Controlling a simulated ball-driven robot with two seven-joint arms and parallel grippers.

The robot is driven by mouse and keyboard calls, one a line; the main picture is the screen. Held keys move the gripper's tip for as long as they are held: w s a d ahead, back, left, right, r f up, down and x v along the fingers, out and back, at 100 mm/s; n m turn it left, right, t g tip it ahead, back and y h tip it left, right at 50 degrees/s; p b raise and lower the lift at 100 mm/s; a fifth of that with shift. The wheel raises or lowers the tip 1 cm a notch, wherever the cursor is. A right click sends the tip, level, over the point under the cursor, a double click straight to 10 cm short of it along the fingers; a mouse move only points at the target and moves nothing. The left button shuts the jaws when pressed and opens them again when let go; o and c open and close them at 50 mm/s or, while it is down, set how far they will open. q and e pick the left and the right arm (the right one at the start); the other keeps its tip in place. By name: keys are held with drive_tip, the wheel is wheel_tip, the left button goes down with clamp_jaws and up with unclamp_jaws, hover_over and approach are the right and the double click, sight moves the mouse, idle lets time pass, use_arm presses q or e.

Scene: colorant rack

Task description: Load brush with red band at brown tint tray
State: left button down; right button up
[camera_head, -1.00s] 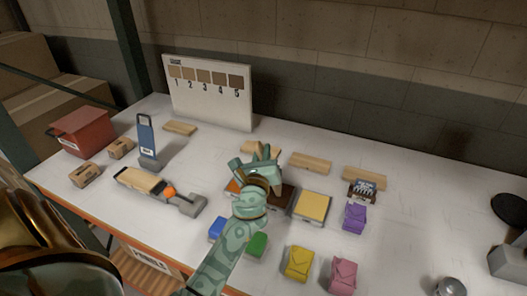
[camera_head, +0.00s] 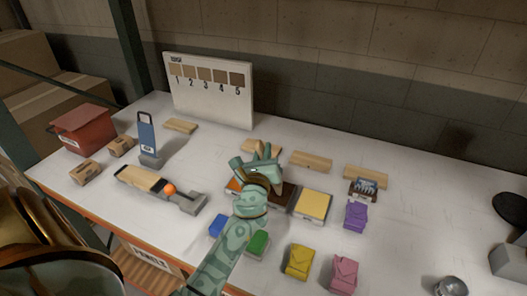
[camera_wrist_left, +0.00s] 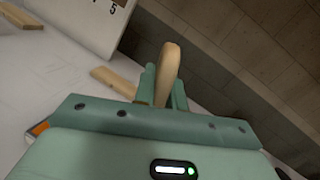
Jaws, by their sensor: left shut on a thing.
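My left gripper (camera_head: 262,158) is over the row of tint trays near the table's middle. In the left wrist view its fingers (camera_wrist_left: 163,88) are shut on a pale wooden handle (camera_wrist_left: 169,65), which sticks up between them. The handle is likely the brush's; its bristles and any red band are hidden. The dark brown tray (camera_head: 287,197) is just right of the gripper and partly hidden by it. My right gripper is out of view.
A board with numbered brown swatches (camera_head: 208,90) stands at the back. Blue (camera_head: 217,226), green (camera_head: 257,242), yellow (camera_head: 298,260), pink (camera_head: 343,273) and purple (camera_head: 356,216) items are around the trays. Wooden blocks (camera_head: 311,162) lie behind.

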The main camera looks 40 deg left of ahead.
use_arm(q)
drive_tip(key=shift+f+b, duration=0.3)
drive_tip(key=shift+f, duration=0.1)
drive_tip(key=shift+f, duration=0.1)
idle(1.0)
wheel_tip(320, 180, up, 7)
drive_tip(key=p, duration=0.7)
drive_tip(key=shift+r, duration=0.2)
drive_tip(key=shift+f, duration=0.1)
idle(0.3)
